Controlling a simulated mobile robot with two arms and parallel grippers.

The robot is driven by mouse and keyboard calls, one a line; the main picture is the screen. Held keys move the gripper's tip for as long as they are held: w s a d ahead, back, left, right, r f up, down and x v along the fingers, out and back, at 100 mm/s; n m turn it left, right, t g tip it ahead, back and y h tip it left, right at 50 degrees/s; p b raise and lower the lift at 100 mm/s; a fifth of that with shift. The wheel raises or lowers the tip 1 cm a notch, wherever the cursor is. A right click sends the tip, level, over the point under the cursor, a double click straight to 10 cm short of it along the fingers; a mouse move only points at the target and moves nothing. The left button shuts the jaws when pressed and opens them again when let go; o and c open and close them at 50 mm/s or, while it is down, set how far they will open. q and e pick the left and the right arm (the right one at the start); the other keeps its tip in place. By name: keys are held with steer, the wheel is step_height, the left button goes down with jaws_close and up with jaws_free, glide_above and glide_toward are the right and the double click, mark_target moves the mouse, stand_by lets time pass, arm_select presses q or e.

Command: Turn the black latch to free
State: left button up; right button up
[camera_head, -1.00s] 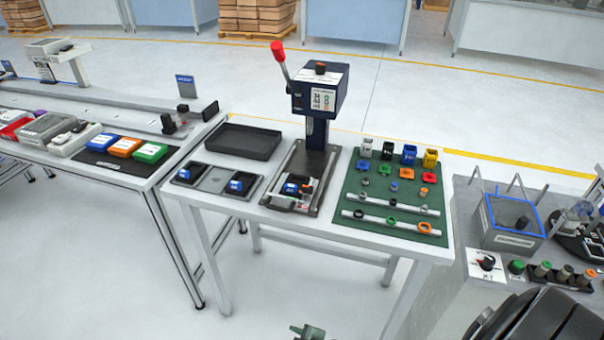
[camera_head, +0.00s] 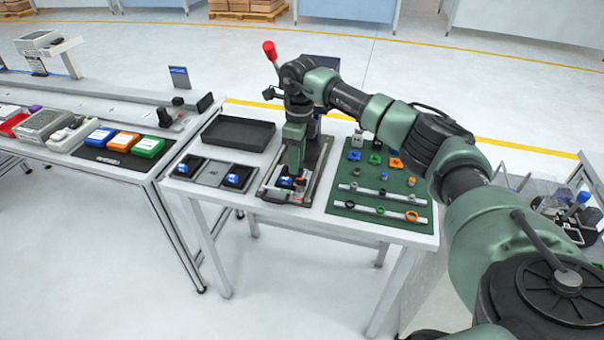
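A fixture plate (camera_head: 316,182) lies on the white table under the press. A small blue-and-black part (camera_head: 287,181) sits in it, with dark and light clamp pieces around it. I cannot tell for sure which dark piece is the black latch. My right gripper (camera_head: 292,168) comes in from the right and points down at the fixture, just over or touching the blue-and-black part. Its fingers are too small and dark to show whether they are open or shut. The arm hides most of the press. My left gripper is not clearly in view.
The red-knobbed press lever (camera_head: 270,51) stands behind my gripper. An empty black tray (camera_head: 238,133) lies at the back left, with a two-pocket holder (camera_head: 212,174) before it. A green mat (camera_head: 345,201) with rings and small blocks lies to the right, partly under my arm.

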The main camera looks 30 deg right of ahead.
mark_target(301, 179)
steer(key=shift+s+d+r+h, duration=0.1)
steer(key=shift+d+r+h, duration=0.2)
steer(key=shift+d, duration=0.4)
steer(key=shift+d+f, duration=0.1)
steer(key=shift+f, duration=0.25)
step_height(301, 179, down, 6)
steer(key=shift+f+p, duration=0.1)
steer(key=shift+p, duration=1)
steer(key=shift+f, duration=0.35)
jaws_close()
